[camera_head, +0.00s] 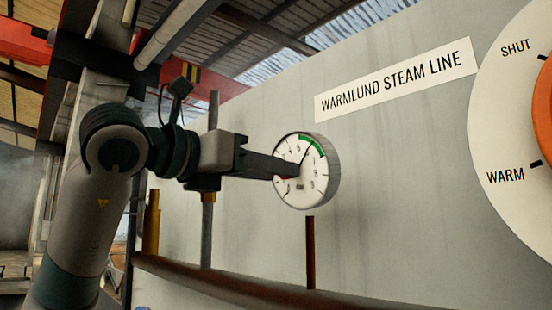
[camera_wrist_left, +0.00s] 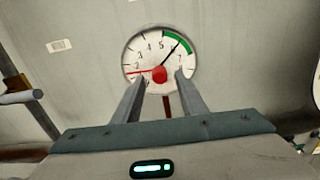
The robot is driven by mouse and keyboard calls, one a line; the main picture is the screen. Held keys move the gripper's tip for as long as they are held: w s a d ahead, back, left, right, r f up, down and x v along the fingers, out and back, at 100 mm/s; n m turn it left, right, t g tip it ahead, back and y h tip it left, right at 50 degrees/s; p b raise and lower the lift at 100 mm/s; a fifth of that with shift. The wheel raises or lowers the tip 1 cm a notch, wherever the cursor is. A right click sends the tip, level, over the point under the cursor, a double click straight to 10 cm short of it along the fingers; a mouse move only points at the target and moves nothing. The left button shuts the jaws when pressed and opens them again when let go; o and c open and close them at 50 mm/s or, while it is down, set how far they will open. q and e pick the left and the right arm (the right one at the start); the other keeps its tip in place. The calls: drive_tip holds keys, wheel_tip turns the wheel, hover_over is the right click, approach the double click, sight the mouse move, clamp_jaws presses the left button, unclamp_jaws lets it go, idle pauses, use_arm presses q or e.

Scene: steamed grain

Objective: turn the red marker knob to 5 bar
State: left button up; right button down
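The round white gauge (camera_head: 318,182) is on the grey panel, with a green arc and a black needle pointing up and right, past the 5. In the left wrist view the gauge (camera_wrist_left: 147,47) shows the red marker knob (camera_wrist_left: 159,73) at its centre. Its red pointer points left, near the 2. My left gripper (camera_head: 290,170) reaches the dial face from the left. In the left wrist view its fingers are apart, one on each side of the knob, with a gap visible. In the head view the fingers hide the knob. My right gripper is not in view.
A sign (camera_head: 396,79) reading WARMLUND STEAM LINE is above right of the gauge. A large white dial (camera_head: 507,120) with an orange centre is at the right edge. A brown pipe (camera_head: 240,284) runs below the gauge. The panel between is bare.

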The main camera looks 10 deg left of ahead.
use_arm(q)
drive_tip(key=shift+w+d, duration=0.35)
drive_tip(key=shift+w, duration=0.25)
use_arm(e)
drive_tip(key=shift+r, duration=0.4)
use_arm(q)
clamp_jaws()
use_arm(e)
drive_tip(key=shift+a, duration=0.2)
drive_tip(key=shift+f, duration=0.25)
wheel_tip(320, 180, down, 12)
drive_tip(key=b, duration=1.2)
use_arm(q)
drive_tip(key=shift+d+f+m+t+y+b, duration=0.1)
drive_tip(key=shift+m+t+y+b, duration=0.45)
drive_tip(key=shift+m, duration=2.4)
drive_tip(key=shift+d+f+m+t+y, duration=0.1)
drive_tip(key=shift+m+t, duration=0.8)
drive_tip(key=shift+m, duration=2.1)
drive_tip(key=shift+f+m+t+y+b, duration=0.1)
drive_tip(key=shift+m+t+y+b, duration=0.45)
drive_tip(key=shift+m, duration=2.4)
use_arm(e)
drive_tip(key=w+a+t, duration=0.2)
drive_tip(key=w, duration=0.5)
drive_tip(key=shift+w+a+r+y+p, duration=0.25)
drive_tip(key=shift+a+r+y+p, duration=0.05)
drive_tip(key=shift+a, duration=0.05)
